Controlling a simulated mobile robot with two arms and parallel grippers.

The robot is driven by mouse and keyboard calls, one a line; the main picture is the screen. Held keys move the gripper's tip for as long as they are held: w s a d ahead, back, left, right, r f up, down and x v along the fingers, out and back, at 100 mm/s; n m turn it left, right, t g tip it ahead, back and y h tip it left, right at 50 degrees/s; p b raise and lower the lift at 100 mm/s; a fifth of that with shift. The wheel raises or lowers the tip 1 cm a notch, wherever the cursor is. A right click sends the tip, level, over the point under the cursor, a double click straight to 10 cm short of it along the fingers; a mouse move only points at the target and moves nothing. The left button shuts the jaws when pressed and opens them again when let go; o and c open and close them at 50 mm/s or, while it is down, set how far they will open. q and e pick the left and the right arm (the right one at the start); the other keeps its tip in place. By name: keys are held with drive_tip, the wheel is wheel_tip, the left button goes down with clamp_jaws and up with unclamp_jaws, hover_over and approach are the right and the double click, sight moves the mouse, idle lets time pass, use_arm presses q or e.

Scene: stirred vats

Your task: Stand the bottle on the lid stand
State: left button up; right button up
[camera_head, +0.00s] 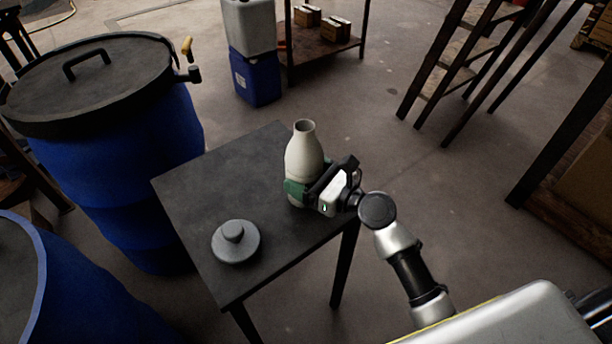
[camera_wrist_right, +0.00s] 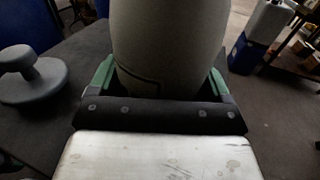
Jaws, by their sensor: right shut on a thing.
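A pale grey-white bottle (camera_head: 304,155) with a narrow neck stands upright at the right edge of a small dark square-topped table (camera_head: 200,185). My right gripper (camera_head: 303,190) is shut on the lower part of the bottle, coming from the right. In the right wrist view the bottle's body (camera_wrist_right: 165,45) fills the space between the green fingers. Its base is hidden by the gripper, so I cannot tell whether it touches the tabletop. A grey round lid-like disc with a knob (camera_head: 236,242) lies on the table's near left part, apart from the bottle. My left gripper is not in view.
A blue vat with a dark handled lid (camera_head: 85,75) stands left of the table. Another blue vat (camera_head: 70,300) is at lower left. Canisters (camera_head: 255,75), a shelf (camera_head: 330,45) and a ladder (camera_head: 455,75) stand behind. The table's middle and back are clear.

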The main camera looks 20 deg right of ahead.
drive_tip(key=shift+f, duration=0.1)
drive_tip(key=o, duration=1.2)
